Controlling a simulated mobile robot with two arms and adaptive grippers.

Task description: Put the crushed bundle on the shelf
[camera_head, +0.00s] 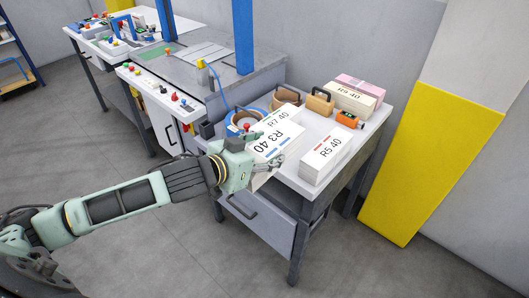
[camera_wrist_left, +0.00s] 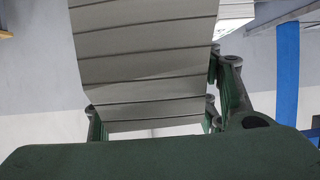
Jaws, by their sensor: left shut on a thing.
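My left gripper (camera_head: 262,165) is shut on a white paper bundle marked R3 40 (camera_head: 279,139), at the front edge of the white table. In the left wrist view, the fingers of the gripper (camera_wrist_left: 160,122) stand on both sides of the layered bundle (camera_wrist_left: 145,45). I cannot tell from its shape whether it is the crushed one. A bundle marked R7 40 (camera_head: 275,119) is just behind it, partly hidden. A bundle marked R5 40 (camera_head: 326,154) lies to the right. A blue-framed rack with a shelf (camera_head: 18,82) is partly visible at far left. My right gripper is out of view.
The white table (camera_head: 300,184) also holds a bundle marked R9 40 (camera_head: 350,98), a pink-topped stack (camera_head: 362,86), a tan strapping tool (camera_head: 320,101), an orange device (camera_head: 348,119) and tape rolls (camera_head: 243,121). A machine bench (camera_head: 225,72) adjoins it. Floor in front is clear.

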